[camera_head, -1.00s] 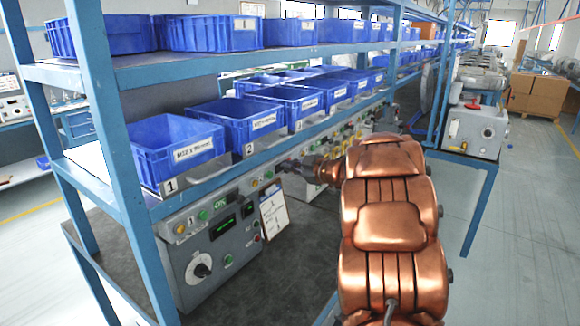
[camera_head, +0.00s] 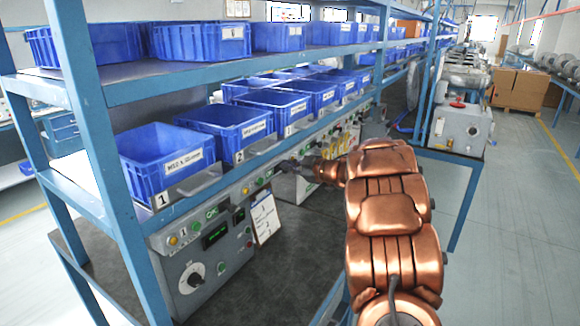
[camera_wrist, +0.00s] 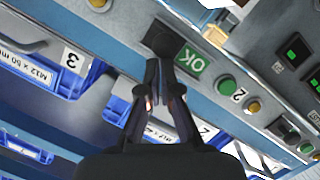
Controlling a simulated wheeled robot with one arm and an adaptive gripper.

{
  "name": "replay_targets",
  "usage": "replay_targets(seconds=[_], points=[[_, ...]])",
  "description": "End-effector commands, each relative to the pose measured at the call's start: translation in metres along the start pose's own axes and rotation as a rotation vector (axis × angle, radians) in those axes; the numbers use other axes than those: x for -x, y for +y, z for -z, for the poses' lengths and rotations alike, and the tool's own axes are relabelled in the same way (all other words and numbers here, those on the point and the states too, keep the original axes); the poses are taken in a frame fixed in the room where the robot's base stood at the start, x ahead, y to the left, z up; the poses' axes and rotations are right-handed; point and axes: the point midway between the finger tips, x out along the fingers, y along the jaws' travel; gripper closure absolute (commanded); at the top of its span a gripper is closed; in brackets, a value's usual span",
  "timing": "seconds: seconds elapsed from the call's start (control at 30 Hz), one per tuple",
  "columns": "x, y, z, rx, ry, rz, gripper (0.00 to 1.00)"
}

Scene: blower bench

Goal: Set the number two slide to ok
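The number two slide looks like a dark block (camera_wrist: 162,38) beside a green OK label (camera_wrist: 190,60), on the grey panel in the wrist view. The label appears upside down and uncovered there. The number 2 mark (camera_wrist: 238,95) sits by a green button and a yellow button. My gripper (camera_wrist: 160,68) has its fingertips close together, right at the block's edge. I cannot tell whether they touch it. In the head view my gripper (camera_head: 284,166) reaches the panel under the shelf, and the fingers hide much of the slide.
Blue bins (camera_head: 165,160) stand on the shelf just above the panel. Panel one, with its OK label (camera_head: 211,212), is to the left. A clipboard (camera_head: 265,218) leans in front.

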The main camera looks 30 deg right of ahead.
Motion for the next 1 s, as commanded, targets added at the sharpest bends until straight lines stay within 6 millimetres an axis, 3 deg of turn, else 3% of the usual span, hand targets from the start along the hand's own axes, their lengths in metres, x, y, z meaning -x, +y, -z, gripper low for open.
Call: replay_targets(seconds=[0.17,0.33,0.4,0.7,1.0], points=[[0.002,0.001,0.015,0.001,0.0,0.001,1.0],[0.006,0.002,0.049,0.006,0.004,0.005,1.0],[0.019,-0.001,0.04,0.003,0.001,0.001,1.0],[0.074,-0.001,0.04,0.004,0.003,0.001,1.0],[0.102,-0.001,0.041,0.003,0.003,0.003,1.0]])
